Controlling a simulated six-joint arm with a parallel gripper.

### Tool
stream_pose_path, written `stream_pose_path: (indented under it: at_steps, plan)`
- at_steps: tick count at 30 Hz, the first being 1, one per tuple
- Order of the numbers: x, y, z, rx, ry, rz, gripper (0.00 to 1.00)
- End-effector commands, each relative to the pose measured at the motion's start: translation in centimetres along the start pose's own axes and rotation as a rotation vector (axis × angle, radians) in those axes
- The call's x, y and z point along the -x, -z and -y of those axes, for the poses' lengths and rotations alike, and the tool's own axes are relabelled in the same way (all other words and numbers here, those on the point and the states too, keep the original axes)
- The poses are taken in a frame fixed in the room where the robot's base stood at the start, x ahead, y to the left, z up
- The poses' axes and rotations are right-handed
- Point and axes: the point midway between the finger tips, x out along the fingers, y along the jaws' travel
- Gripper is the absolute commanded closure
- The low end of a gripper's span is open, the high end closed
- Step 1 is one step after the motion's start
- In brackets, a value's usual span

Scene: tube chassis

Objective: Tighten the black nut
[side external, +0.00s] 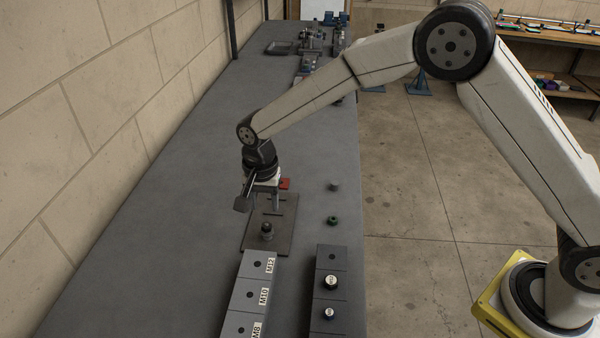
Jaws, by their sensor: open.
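A brown-grey plate (255,240) lies flat on the bench. A small dark upright piece (266,229), with a round top on a wider base, stands near the plate's front edge. It may be the black nut on a stud, but it is too small to tell. My gripper (264,206) points down over the back part of the plate, behind that dark piece and apart from it in the picture. Its jaws are open, and I see nothing held between them. The gripper hides part of the plate.
A red piece (285,183) shows beside the gripper. A grey nut-like piece (334,187) and a green-ringed one (332,220) stand to the right. Labelled grey blocks (246,290) and a darker block row (330,262) lie in front. The bench's left side is clear.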

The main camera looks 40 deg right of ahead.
Motion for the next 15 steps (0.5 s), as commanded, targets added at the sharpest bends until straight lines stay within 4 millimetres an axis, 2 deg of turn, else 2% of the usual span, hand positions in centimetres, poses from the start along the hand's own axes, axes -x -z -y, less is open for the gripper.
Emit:
stream_pose_path:
  at_steps: [15]
  plan:
    - [-4.0, 0.0, 0.0, 0.0, -0.002, 0.001, 0.48]
